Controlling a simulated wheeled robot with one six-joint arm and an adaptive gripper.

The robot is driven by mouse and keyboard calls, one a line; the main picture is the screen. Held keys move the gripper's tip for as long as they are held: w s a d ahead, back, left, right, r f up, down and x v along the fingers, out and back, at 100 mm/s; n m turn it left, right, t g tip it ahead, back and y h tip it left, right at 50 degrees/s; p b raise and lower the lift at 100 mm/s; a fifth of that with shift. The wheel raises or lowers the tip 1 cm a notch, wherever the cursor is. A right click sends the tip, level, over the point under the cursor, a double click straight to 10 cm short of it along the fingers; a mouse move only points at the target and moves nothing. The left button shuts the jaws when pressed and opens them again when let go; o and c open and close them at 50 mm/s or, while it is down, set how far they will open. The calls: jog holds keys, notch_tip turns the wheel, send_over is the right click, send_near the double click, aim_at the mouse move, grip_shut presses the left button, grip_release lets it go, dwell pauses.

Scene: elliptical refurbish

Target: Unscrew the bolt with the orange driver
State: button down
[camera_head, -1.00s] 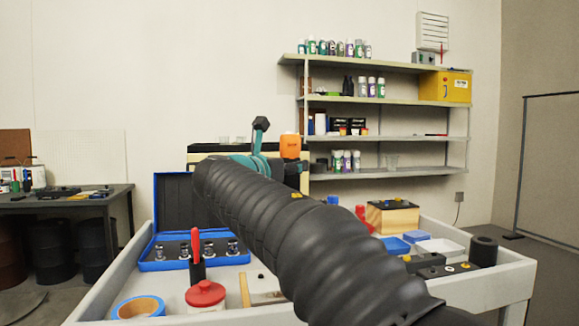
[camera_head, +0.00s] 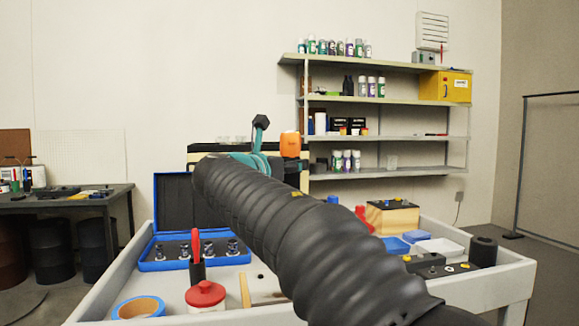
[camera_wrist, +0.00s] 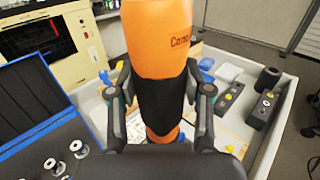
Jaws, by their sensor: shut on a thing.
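The orange driver (camera_wrist: 158,35) stands upright in the middle of the wrist view, with a black band around its body. My gripper (camera_wrist: 160,98) has its two dark fingers closed on it, one on each side of the band. The driver's lower end is hidden behind my gripper's base. I cannot make out the bolt in either view.
A white-walled bench tray (camera_head: 105,290) holds an open blue socket case (camera_head: 205,262), a red-lidded jar (camera_head: 205,294), blue tape (camera_head: 138,307) and a wooden block (camera_head: 393,217). Shelves (camera_head: 390,138) stand behind.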

aim_at(284, 146)
jog(key=shift+r, duration=4.4)
jog(key=shift+r, duration=0.1)
jog(key=shift+r, duration=0.2)
jog(key=shift+f, duration=1.95)
jog(key=shift+f+b, duration=1.3)
jog(key=shift+f, duration=0.9)
jog(key=shift+r, duration=0.15)
jog(key=shift+r+p, duration=1.4)
jog(key=shift+p, duration=0.1)
jog(key=shift+r, duration=2.95)
